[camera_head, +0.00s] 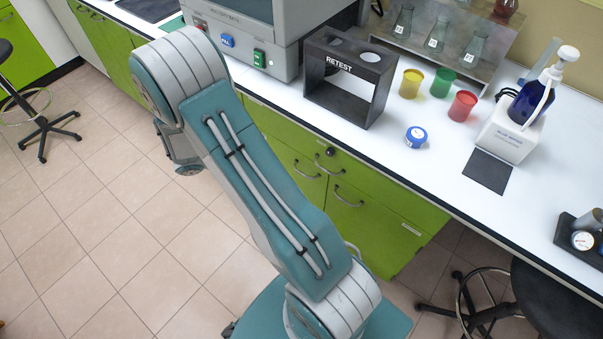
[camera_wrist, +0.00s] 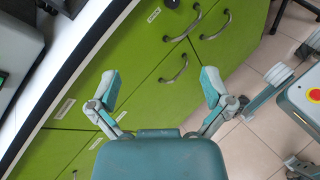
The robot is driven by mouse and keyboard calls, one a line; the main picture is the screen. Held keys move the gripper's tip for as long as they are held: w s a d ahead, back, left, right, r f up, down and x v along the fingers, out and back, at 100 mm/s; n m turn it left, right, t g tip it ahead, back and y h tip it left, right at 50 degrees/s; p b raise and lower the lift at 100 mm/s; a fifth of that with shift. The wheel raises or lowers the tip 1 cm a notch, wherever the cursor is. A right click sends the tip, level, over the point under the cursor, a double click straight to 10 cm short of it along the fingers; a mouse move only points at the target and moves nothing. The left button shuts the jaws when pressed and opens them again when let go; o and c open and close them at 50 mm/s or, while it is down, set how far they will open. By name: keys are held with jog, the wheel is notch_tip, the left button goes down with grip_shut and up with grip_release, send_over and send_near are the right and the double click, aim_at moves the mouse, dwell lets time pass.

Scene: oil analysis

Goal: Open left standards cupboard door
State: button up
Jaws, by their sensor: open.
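The left cupboard door (camera_head: 283,150) is a green panel under the bench, and it looks shut. Its curved metal handle (camera_head: 306,170) is near the seam with the right door (camera_head: 370,230). In the wrist view the left door (camera_wrist: 148,106) and its handle (camera_wrist: 176,69) show beyond the space between my fingers. My gripper (camera_wrist: 160,88) is open and empty, its two fingers spread apart. The handle appears just past the fingertips, not touching them. In the head view my arm hides most of the gripper.
The bench top (camera_head: 400,175) overhangs the doors and carries a RETEST rack (camera_head: 350,85). A stool (camera_head: 490,300) stands right.

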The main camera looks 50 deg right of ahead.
notch_tip(320, 180, down, 12)
jog(key=d+r+n+t+h, duration=0.1)
jog(key=d+n+t+h, duration=0.15)
jog(key=n+h, duration=0.2)
jog(key=n+t, duration=0.5)
jog(key=n, duration=0.2)
send_near(301, 173)
jog(key=shift+m+g+h, duration=0.25)
jog(key=shift+h, duration=0.1)
jog(key=d, duration=0.6)
jog(key=w+d+f, duration=0.1)
jog(key=d, duration=0.3)
jog(key=shift+d, duration=0.1)
jog(key=c, duration=1)
